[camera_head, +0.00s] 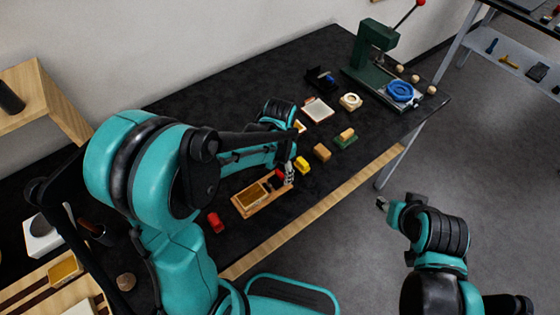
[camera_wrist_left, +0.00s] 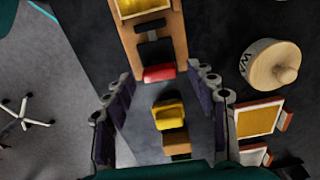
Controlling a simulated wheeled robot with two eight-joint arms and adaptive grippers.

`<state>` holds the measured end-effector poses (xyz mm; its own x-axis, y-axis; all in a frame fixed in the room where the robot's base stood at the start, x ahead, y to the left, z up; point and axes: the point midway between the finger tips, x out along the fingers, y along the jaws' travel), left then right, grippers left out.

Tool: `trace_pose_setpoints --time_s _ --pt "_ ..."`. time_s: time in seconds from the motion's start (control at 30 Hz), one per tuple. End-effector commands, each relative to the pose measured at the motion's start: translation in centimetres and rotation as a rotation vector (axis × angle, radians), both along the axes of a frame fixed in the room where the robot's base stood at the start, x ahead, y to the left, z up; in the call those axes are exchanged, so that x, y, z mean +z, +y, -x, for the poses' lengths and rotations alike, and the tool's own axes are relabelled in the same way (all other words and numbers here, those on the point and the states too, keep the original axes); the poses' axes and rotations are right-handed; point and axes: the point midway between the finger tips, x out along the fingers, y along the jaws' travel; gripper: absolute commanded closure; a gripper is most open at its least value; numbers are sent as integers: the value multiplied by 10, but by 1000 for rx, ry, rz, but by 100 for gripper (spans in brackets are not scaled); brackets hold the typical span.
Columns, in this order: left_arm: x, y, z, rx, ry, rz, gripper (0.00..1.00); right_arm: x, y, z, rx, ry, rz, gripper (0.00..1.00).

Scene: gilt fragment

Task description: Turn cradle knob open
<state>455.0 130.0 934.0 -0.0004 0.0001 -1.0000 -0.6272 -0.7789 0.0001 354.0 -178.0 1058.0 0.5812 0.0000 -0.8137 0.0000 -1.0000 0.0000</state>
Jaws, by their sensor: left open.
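The wooden cradle (camera_head: 240,208) lies on the black table top near the front edge, with a gold-coloured piece in it. At its right end are a black clamp part and a red knob (camera_head: 279,174). In the left wrist view the cradle (camera_wrist_left: 176,25) is at the top, with the red knob (camera_wrist_left: 159,73) at its near end. My left gripper (camera_head: 289,173) is open beside the knob; in the left wrist view its fingers (camera_wrist_left: 161,78) stand apart on either side of the knob. My right gripper (camera_head: 382,203) hangs off the table's front; its jaw gap is unclear.
A yellow block (camera_head: 303,165) and a wooden block (camera_head: 321,152) stand close to the right of the cradle. A red piece (camera_head: 215,222) lies to its left. A green press (camera_head: 372,60) stands at the back right. A round wooden piece (camera_wrist_left: 268,67) shows in the wrist view.

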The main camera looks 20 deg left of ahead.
Motion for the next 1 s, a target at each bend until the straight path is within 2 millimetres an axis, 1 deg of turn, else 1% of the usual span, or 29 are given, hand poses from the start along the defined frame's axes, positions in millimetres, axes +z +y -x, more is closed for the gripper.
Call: trace_pose_setpoints --time_s 0.17,0.3,0.4,0.5,0.6,0.7,1.0 --pt "33 0 1 0 0 0 43 0 0 0 0 0 0 60" --pt "65 0 1 0 0 0 43 0 0 0 0 0 0 60" --pt "84 0 1 0 0 0 43 0 0 0 0 0 0 60" --pt "99 0 0 0 0 0 43 0 0 0 0 0 0 60" --pt "108 0 0 0 0 0 43 0 0 0 0 0 0 60" --pt "112 0 0 0 0 0 43 0 0 0 0 0 0 60" --pt "112 0 0 0 0 0 43 0 0 0 0 0 0 60"
